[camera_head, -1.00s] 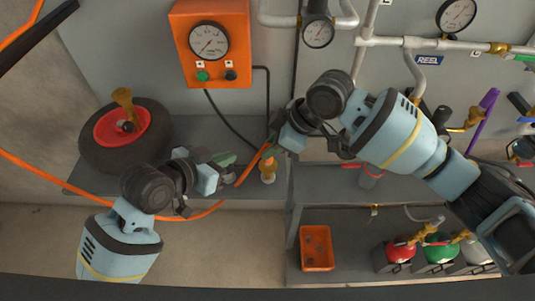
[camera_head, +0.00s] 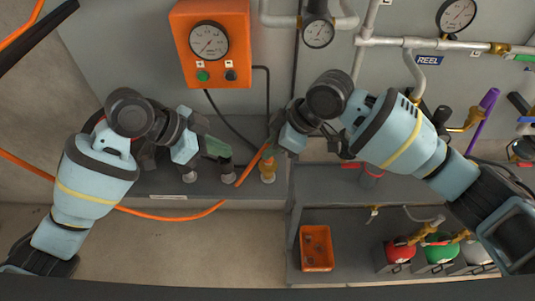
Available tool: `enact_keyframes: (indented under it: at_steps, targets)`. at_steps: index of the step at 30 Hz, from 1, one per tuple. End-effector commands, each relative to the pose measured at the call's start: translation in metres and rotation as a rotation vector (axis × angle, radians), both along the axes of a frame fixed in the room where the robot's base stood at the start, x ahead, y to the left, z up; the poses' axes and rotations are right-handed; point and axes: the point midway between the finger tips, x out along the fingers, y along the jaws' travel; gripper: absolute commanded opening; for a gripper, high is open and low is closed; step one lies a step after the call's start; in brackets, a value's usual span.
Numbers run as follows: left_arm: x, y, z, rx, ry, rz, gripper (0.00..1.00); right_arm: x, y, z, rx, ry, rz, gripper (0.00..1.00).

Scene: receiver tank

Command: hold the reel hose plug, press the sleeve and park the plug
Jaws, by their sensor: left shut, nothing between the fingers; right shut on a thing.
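My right gripper (camera_head: 272,143) comes in from the right, above the shelf, and is shut on the upper end of the orange hose (camera_head: 250,168). The plug itself is mostly hidden by the fingers. A brass-coloured fitting (camera_head: 268,173) stands on the shelf just below this gripper; I cannot tell whether they touch. My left gripper (camera_head: 205,145) is shut and empty, beside a green part (camera_head: 216,147). Two short grey posts, one at left (camera_head: 189,174) and one at right (camera_head: 226,171), stand on the shelf below it. I cannot make out the sleeve.
An orange gauge box (camera_head: 212,75) hangs on the wall above. A white label (camera_head: 168,197) lies on the shelf's front edge. An orange tray (camera_head: 316,248) sits lower right, near red (camera_head: 399,250) and green (camera_head: 440,248) containers. Pipes with a REEL sign (camera_head: 430,60) run upper right.

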Motion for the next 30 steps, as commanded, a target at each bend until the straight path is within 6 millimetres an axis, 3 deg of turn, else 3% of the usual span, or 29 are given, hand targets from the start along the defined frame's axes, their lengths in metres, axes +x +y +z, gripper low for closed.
enact_keyframes:
  at_steps: [18,30]
  targets:
    - [0.015,-0.048,-0.054,0.000,0.001,0.001,0.00,0.000,0.000,0.000,-0.001,0.000,0.000,0.00]
    - [0.019,-0.061,-0.069,0.001,0.000,0.001,0.00,0.000,0.000,0.000,-0.001,0.000,0.000,0.00]
